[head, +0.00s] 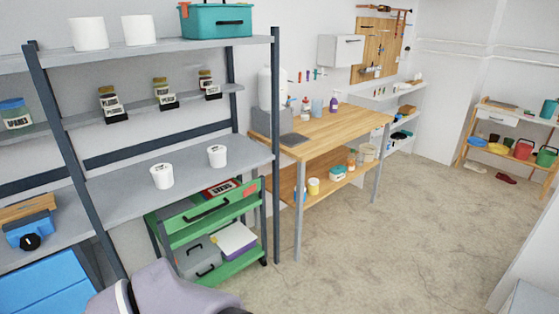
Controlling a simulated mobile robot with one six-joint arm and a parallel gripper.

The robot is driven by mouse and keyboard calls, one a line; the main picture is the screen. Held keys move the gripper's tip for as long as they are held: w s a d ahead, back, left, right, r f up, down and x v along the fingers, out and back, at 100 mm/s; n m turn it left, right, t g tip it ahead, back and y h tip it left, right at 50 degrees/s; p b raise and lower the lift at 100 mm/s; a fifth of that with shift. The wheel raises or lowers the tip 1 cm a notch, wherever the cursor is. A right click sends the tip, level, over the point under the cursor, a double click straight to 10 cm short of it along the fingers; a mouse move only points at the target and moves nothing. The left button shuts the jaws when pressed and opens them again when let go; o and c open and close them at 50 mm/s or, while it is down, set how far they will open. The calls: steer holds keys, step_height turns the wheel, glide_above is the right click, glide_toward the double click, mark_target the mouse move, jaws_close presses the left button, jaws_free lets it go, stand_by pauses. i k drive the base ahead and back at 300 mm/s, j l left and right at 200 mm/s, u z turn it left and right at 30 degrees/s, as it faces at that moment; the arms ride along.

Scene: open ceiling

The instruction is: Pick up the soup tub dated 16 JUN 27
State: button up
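Two small white tubs stand upright on the grey middle shelf (110,195) of the rack at the left. The nearer tub (161,178) is left of the other tub (217,157), with a gap between them. Each has small dark print on its side, too small to read, so I cannot tell which is dated 16 JUN 27. My gripper is out of view. A grey-lilac part of my own arm shows at the bottom edge, below the shelf and apart from the tubs.
Labelled jars (164,94) stand on the narrow shelf above the tubs. A dark rack post (276,140) rises at the shelf's right end. A green cart (205,225) stands below. A wooden workbench (330,130) is to the right. The floor (400,230) right of the rack is mostly clear.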

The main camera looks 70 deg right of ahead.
mark_target(162, 173)
steer(key=z, duration=1.2)
steer(key=i+j, duration=0.1)
steer(key=i, duration=0.45)
steer(key=i+z, duration=0.15)
steer(key=i, duration=0.4)
steer(key=i+j, duration=0.2)
steer(key=i, duration=0.3)
steer(key=i+j+z, duration=0.1)
steer(key=i, duration=0.45)
